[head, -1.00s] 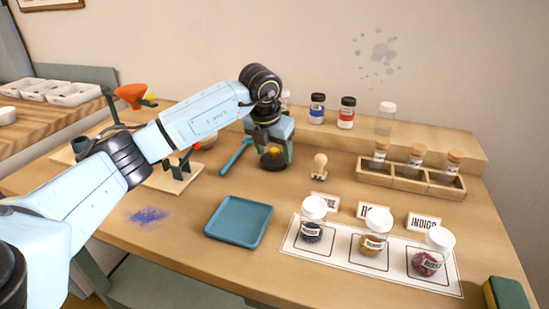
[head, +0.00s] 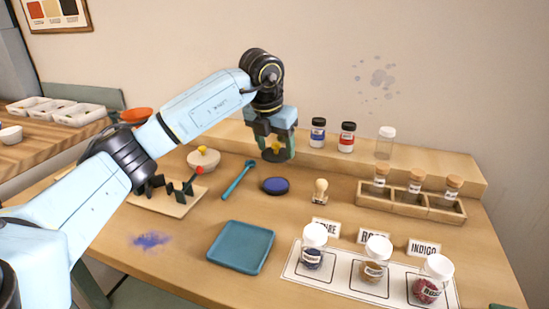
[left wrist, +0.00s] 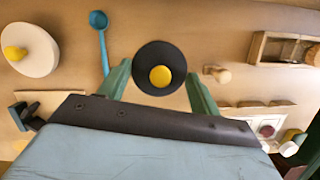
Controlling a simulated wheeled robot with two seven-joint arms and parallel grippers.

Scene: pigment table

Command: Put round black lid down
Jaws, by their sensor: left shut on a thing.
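My left gripper (head: 277,155) is shut on the round black lid (left wrist: 145,58), which has a yellow knob. In the left wrist view the lid shows between my two green fingertips. In the head view the fingers partly hide the lid, and it is in front of the raised back shelf. I cannot tell whether its underside touches the table. A round dark pad with a blue top (head: 275,186) lies uncovered on the table in front of the gripper. My right gripper is not in view.
A teal tray (head: 240,247) and labelled jars (head: 314,247) are in front. Bottles (head: 318,132) stand on the shelf.

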